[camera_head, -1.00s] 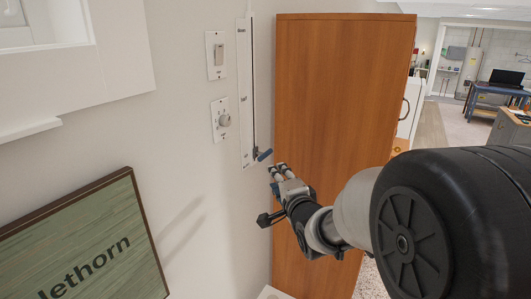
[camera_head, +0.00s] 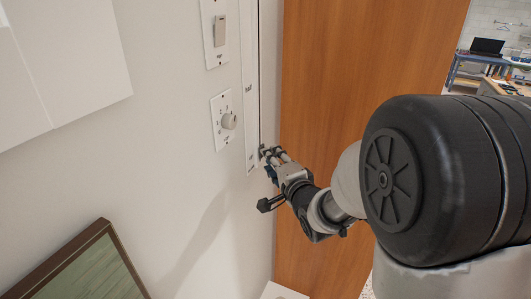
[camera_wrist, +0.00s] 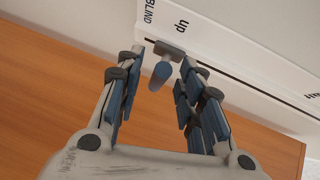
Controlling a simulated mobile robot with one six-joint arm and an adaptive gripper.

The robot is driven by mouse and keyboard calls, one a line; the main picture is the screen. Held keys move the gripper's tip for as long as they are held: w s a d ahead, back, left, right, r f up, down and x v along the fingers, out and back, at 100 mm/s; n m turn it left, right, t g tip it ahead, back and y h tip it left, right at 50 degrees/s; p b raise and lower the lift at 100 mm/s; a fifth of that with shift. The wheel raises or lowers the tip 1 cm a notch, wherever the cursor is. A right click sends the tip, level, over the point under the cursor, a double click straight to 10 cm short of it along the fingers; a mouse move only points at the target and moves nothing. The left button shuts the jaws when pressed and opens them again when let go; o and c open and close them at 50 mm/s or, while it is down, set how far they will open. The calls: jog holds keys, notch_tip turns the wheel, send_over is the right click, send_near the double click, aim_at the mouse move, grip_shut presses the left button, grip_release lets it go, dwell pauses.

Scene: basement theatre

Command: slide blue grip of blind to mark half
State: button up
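The mark "half" (camera_head: 249,88) is higher on the strip in the head view. In the wrist view part of a word shows at the right edge. My gripper (camera_head: 269,158) is at the strip's lower end. Its two fingers (camera_wrist: 163,60) are open, one on each side of the grip, with gaps visible. In the head view my fingers largely hide the grip.
A wooden cabinet side (camera_head: 330,60) stands close to the right of the strip. A wall switch (camera_head: 219,32) and a round dial (camera_head: 228,121) are to its left. A framed green picture (camera_head: 95,275) is at lower left. The wall beneath the dial is bare.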

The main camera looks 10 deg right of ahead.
jog(key=shift+w, duration=0.2)
jog(key=shift+s, duration=0.1)
jog(key=shift+c, duration=0.2)
grip_shut()
dwell(0.5)
